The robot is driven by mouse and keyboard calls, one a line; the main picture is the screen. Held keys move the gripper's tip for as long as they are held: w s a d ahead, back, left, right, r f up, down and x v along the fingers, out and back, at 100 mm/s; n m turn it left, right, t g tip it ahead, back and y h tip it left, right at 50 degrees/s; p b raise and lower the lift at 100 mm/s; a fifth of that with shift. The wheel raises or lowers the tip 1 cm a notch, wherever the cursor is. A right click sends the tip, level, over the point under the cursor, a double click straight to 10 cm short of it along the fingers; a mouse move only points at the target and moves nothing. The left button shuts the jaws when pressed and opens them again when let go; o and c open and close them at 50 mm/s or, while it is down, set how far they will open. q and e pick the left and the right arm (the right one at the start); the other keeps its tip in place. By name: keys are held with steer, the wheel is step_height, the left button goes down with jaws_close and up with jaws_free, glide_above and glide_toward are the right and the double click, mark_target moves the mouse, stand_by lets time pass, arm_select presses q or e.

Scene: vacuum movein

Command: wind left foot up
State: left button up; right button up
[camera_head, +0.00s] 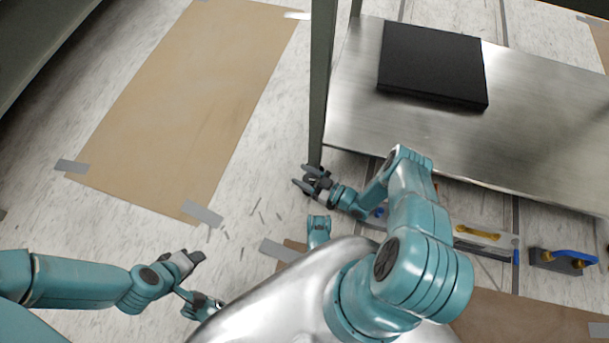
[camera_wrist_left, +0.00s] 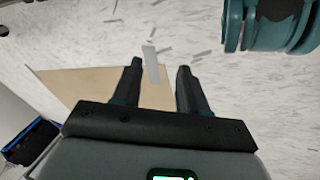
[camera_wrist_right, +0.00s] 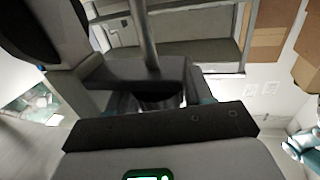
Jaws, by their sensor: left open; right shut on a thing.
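The steel-topped bench (camera_head: 360,80) has a grey-green front leg (camera_head: 320,95) at its left end. My right gripper (camera_head: 310,182) is at the bottom of that leg, shut on the left foot, which is mostly hidden by the jaws. In the right wrist view a thin metal rod (camera_wrist_right: 140,30) rises from the jaws, and a dark rounded shape fills the upper left. My left gripper (camera_head: 194,258) is open and empty above the floor, left of my body. Its two spread fingers also show in the left wrist view (camera_wrist_left: 158,85).
A black flat box (camera_head: 432,62) lies on the bench top. Brown floor sheets (camera_head: 185,100) are taped down at the left. Open floor lies left of the leg.

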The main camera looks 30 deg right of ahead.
steer(key=shift+a+n+y, duration=0.1)
steer(key=shift+n+y, duration=0.2)
steer(key=shift+y, duration=0.1)
steer(key=o, duration=1)
steer(key=shift+c, duration=0.2)
steer(key=shift+r, duration=0.1)
arm_select(q)
steer(key=s+d+r+g+p, duration=0.1)
steer(key=s+r+p, duration=0.4)
steer(key=r+p, duration=0.5)
steer(key=shift+s+d+g+h, duration=0.25)
steer(key=shift+d+g+h, duration=0.1)
steer(key=shift+g, duration=0.25)
arm_select(e)
step_height(320, 180, up, 20)
